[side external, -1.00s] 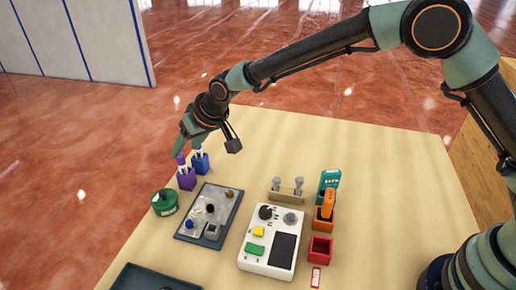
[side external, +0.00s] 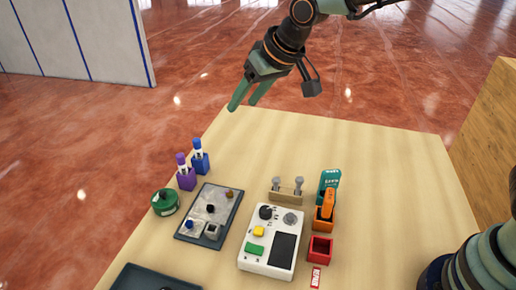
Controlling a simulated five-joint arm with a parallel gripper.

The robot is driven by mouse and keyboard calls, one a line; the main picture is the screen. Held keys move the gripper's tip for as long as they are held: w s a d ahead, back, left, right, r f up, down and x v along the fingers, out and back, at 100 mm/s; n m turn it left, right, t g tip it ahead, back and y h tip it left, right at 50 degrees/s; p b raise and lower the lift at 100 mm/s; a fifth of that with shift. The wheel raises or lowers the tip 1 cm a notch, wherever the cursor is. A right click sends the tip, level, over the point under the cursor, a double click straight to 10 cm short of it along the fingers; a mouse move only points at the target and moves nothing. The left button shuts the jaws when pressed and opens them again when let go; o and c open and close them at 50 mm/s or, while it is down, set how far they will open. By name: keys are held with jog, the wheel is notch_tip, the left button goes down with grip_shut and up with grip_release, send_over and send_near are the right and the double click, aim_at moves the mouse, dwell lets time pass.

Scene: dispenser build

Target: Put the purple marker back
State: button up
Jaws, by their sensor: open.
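The purple marker (side external: 182,162) stands upright in the purple holder (side external: 186,181) at the left of the table, with its purple cap and a white band showing above the rim. My gripper (side external: 244,106) is open and empty. It is up near the table's far edge, to the right of and well clear of the marker. The marker's lower part is hidden inside the holder.
A blue marker in a blue holder (side external: 201,167) stands close behind the purple one. A green round container (side external: 165,202), a grey tray (side external: 182,236) with small parts and a white device (side external: 256,270) stand nearer. The far middle of the table is clear.

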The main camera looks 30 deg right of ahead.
jog(key=s+d+r+m+h, duration=0.1)
jog(key=s+d+m+h, duration=0.1)
jog(key=s+d, duration=1.6)
jog(key=d, duration=0.2)
jog(key=shift+s+d+h, duration=0.2)
jog(key=shift+d+h, duration=0.1)
jog(key=shift+d, duration=0.05)
jog(key=shift+r, duration=0.1)
